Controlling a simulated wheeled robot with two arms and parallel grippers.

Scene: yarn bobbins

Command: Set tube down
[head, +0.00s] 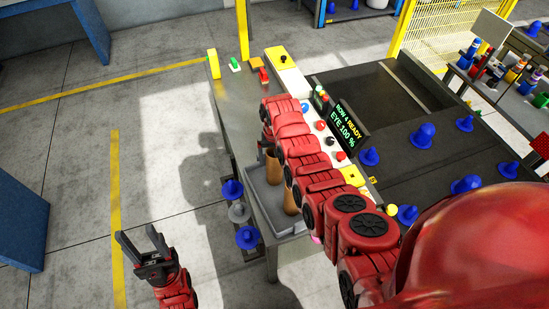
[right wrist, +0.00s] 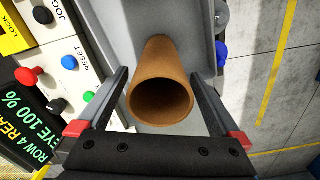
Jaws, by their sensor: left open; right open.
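A brown tube (right wrist: 160,95) is in the right wrist view, its open end towards the camera and its body reaching down into the grey tray (right wrist: 110,18). My right gripper (right wrist: 160,76) is open, one finger on each side of the tube, with visible gaps. In the head view, two brown tubes (head: 272,169) (head: 290,202) stand in the grey tray (head: 262,204), partly hidden by my right arm. I cannot tell which one is between the fingers. My right gripper is hidden there. My left gripper (head: 153,245) is open and empty over the floor.
A control panel with buttons and a display (head: 343,125) borders the tray. Blue bobbin holders (head: 247,237) stand left of the tray, and more (head: 425,135) stand on the dark surface at right. The metal table (head: 238,100) beyond the tray is mostly clear.

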